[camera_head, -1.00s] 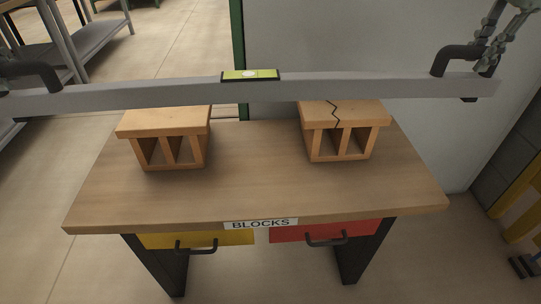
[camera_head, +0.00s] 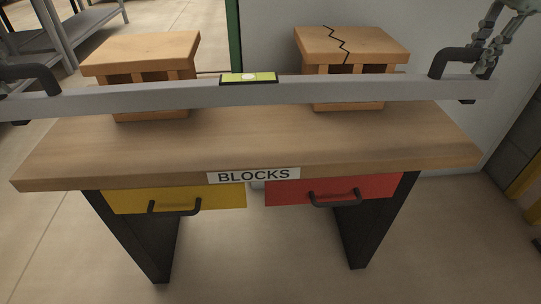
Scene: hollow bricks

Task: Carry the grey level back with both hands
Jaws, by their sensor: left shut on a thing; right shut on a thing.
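The grey level (camera_head: 350,93) is a long bar that spans nearly the whole head view, close to horizontal, with a green vial (camera_head: 249,78) at its middle. It has a black left handle (camera_head: 32,73) and a black right handle (camera_head: 455,58). My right gripper (camera_head: 484,56) is shut on the right handle at the upper right. My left gripper is outside the picture, beyond the left edge. The level passes in front of two hollow bricks and hides part of each. Whether it touches them cannot be told.
An intact brick (camera_head: 143,48) and a cracked brick (camera_head: 352,42) stand on the wooden table (camera_head: 250,140). The table has a BLOCKS label (camera_head: 253,175), a yellow drawer (camera_head: 178,198) and a red drawer (camera_head: 335,188). A grey shelf (camera_head: 95,30) stands at the upper left.

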